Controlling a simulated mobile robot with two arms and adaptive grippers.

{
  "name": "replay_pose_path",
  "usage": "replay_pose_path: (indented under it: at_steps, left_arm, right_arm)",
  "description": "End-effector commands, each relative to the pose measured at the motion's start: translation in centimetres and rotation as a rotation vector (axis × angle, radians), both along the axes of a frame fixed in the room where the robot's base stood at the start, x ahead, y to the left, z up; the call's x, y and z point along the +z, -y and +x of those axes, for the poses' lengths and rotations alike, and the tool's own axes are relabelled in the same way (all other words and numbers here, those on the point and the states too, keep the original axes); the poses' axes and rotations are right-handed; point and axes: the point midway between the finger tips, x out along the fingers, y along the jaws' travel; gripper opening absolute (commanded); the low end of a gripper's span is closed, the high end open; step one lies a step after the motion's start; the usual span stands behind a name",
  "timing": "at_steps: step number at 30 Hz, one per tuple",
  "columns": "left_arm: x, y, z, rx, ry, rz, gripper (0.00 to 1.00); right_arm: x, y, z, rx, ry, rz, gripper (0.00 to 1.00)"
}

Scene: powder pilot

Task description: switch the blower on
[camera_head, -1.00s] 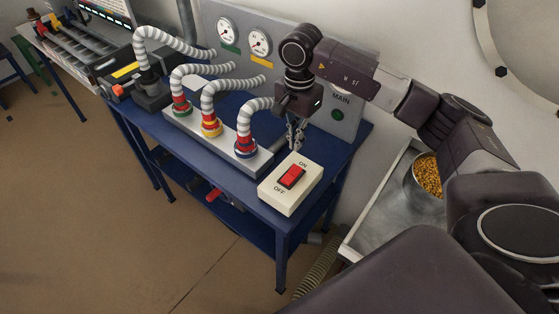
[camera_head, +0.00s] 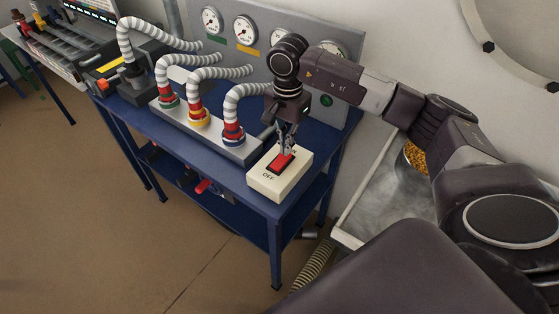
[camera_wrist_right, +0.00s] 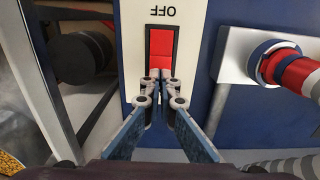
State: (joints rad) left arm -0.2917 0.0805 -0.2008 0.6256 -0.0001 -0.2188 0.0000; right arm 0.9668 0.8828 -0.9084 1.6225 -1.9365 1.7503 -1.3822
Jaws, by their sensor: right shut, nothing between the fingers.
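A cream switch box (camera_head: 272,184) with a red rocker switch (camera_head: 279,165) sits on the front right corner of the blue table (camera_head: 222,170). The OFF label shows at the rocker's near end; the ON label is partly hidden by my gripper. My right gripper (camera_head: 286,150) is shut and empty, pointing down at the ON end of the rocker. In the right wrist view the fingertips (camera_wrist_right: 161,75) overlap that end of the red rocker (camera_wrist_right: 161,50). I cannot tell whether they touch it. My left gripper is not in view.
Striped hoses on red couplings (camera_head: 234,136) stand left of the switch box. A grey panel (camera_head: 270,48) with gauges and a green light (camera_head: 326,100) rises behind. A metal tray (camera_head: 390,195) and a pot of yellow grains (camera_head: 414,158) are at the right.

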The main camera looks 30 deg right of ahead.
Motion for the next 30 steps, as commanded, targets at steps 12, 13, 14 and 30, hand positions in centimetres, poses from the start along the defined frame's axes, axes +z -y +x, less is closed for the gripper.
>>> replay_pose_path:
  at_steps: [12,13,14,30]
  left_arm:
    - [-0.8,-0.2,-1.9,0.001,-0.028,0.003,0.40]
    - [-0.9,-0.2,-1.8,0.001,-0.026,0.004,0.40]
    - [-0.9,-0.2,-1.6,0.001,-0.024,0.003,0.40]
    - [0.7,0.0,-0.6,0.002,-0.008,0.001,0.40]
  right_arm:
    - [-0.8,0.0,0.0,0.000,0.000,0.000,0.00]
    - [-0.9,0.0,0.0,0.000,0.000,0.000,0.00]
    - [-0.9,0.0,0.0,0.000,0.000,0.000,0.00]
    - [1.9,0.0,0.0,0.000,0.001,-0.001,0.00]
